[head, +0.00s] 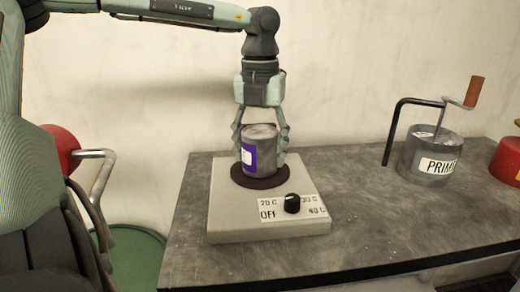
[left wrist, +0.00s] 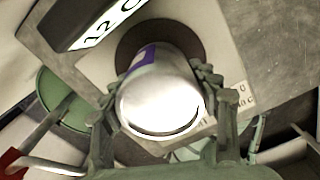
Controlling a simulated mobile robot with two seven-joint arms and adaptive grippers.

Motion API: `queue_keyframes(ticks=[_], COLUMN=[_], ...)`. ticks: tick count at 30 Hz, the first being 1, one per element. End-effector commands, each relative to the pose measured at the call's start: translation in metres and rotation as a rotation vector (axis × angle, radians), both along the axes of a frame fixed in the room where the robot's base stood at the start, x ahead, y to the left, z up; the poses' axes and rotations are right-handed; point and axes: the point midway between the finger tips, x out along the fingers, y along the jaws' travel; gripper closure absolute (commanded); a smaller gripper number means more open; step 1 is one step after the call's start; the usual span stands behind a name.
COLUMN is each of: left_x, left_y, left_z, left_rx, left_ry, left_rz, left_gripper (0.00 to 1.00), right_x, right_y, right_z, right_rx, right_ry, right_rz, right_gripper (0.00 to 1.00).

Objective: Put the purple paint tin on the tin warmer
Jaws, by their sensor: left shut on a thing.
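The purple paint tin (head: 261,152) is a grey metal can with a purple and white label. It is upright over the dark round plate (head: 243,181) of the tin warmer (head: 225,222), a pale box with a black knob (head: 292,203). My left gripper (head: 262,140) points down and is shut on the tin, a finger on each side. The left wrist view shows the tin's bright top (left wrist: 160,103) between the fingers, with the dark plate behind it. The tin's base looks at the plate; I cannot tell whether it touches. My right gripper is not in view.
The warmer stands at the left end of a grey bench (head: 350,225). To the right are a PRIMER tin (head: 430,160) with a crank and a red container (head: 508,160). A red object (head: 62,148) and a green round thing (head: 140,255) are left. The bench's middle is clear.

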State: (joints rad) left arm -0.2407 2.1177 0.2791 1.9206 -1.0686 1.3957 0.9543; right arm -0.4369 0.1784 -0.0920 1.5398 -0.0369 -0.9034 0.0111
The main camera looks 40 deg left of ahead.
Motion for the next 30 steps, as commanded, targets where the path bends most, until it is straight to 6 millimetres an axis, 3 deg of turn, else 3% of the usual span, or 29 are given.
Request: queue_keyframes(ticks=[10,11,15,27,30], left_x=[0.0,0.0,0.0,0.0,0.001], left_y=[0.0,0.0,0.0,0.0,0.0], left_z=[-0.001,-0.002,-0.002,0.0,0.01], left_rx=[0.0,0.0,0.0,0.0,0.002], left_ry=[-0.001,0.0,0.0,0.0,-0.004], left_rz=[0.0,0.0,0.0,0.0,0.0], left_gripper=[0.83,0.36,0.19,0.19,0.19], right_x=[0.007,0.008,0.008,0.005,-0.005], right_y=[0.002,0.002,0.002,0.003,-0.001], right_z=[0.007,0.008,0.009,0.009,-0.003], right_rx=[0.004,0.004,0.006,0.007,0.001], right_ry=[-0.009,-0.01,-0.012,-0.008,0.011], right_rz=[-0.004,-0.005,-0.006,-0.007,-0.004], right_gripper=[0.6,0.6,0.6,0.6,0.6])
